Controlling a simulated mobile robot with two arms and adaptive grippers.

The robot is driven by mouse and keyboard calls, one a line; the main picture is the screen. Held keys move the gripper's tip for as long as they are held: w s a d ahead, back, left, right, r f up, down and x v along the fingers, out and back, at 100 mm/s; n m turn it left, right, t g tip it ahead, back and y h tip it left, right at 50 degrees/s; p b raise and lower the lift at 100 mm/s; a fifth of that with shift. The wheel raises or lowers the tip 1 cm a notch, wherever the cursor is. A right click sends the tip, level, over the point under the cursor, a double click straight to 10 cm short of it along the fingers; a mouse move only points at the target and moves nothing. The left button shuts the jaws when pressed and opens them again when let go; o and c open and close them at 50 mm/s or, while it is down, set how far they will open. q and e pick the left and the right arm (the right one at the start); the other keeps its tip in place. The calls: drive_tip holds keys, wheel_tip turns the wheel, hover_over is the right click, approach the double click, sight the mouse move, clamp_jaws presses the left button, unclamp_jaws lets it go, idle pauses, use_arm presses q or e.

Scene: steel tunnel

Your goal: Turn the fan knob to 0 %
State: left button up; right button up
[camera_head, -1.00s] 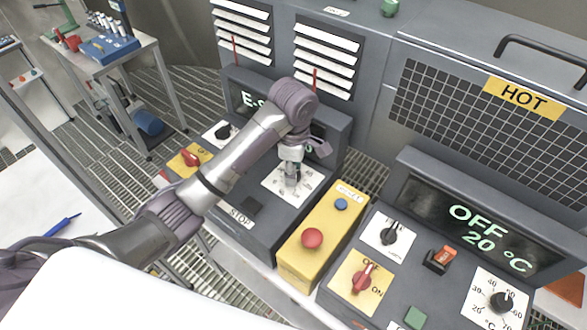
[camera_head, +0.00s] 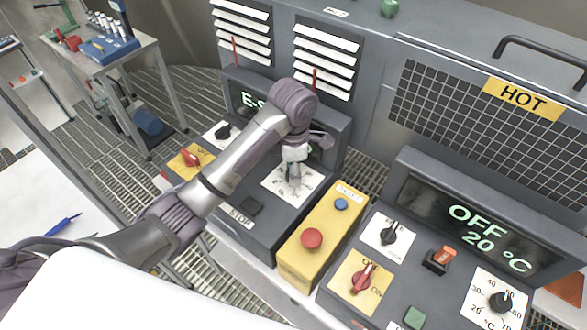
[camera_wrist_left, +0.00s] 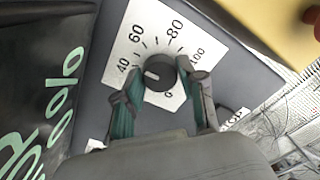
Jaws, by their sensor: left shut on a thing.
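The knob (camera_wrist_left: 160,73) is black with a white pointer mark. It sits on a white dial plate (camera_wrist_left: 148,36) marked 40, 60, 80 and 100; its pointer faces the left side of the plate in the left wrist view, near the 40 side, but the exact value is unclear. My left gripper (camera_wrist_left: 162,88) is shut on this knob, with one teal-padded finger on each side. In the head view my left gripper (camera_head: 294,177) points down onto the white dial plate (camera_head: 276,186) and hides the knob. My right gripper is not in view.
The left panel also has a small black knob (camera_head: 223,131), a red switch (camera_head: 190,158) and a dark STOP button (camera_head: 251,206). A yellow box (camera_head: 296,262) with a red button (camera_head: 312,239) stands close right. The display (camera_head: 247,104) behind is partly hidden by my arm.

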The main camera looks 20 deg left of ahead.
use_arm(q)
drive_tip(key=shift+w+r, duration=0.15)
drive_tip(key=shift+r, duration=0.05)
drive_tip(key=o, duration=1)
drive_tip(key=shift+o, duration=0.7)
drive_tip(key=shift+a+f, duration=0.1)
wheel_tip(320, 180, up, 12)
